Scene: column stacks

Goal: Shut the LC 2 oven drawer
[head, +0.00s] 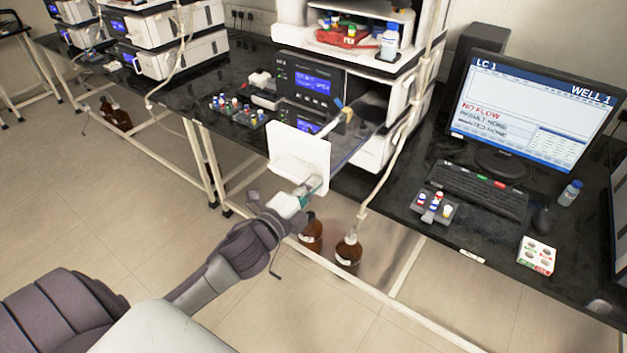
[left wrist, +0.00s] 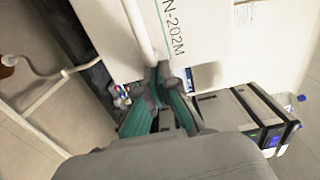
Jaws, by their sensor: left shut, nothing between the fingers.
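The oven drawer (head: 297,150) of the LC 2 stack (head: 311,82) stands pulled out, with its white front panel well ahead of the stack. Its side runs back toward the stack. My left gripper (head: 307,188) is at the lower part of the white front, fingers together and empty. In the left wrist view the teal-padded fingers (left wrist: 160,78) meet in front of the white panel (left wrist: 205,35), marked "N-202M", close beside a white handle bar (left wrist: 137,28). Whether they touch it I cannot tell. My right gripper is not in view.
Brown bottles (head: 348,251) stand on the floor under the bench. A vial rack (head: 237,110) sits left of the drawer. A tube (head: 400,150) hangs right of it. A monitor (head: 535,110), keyboard (head: 478,188) and vial tray (head: 433,206) occupy the right bench.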

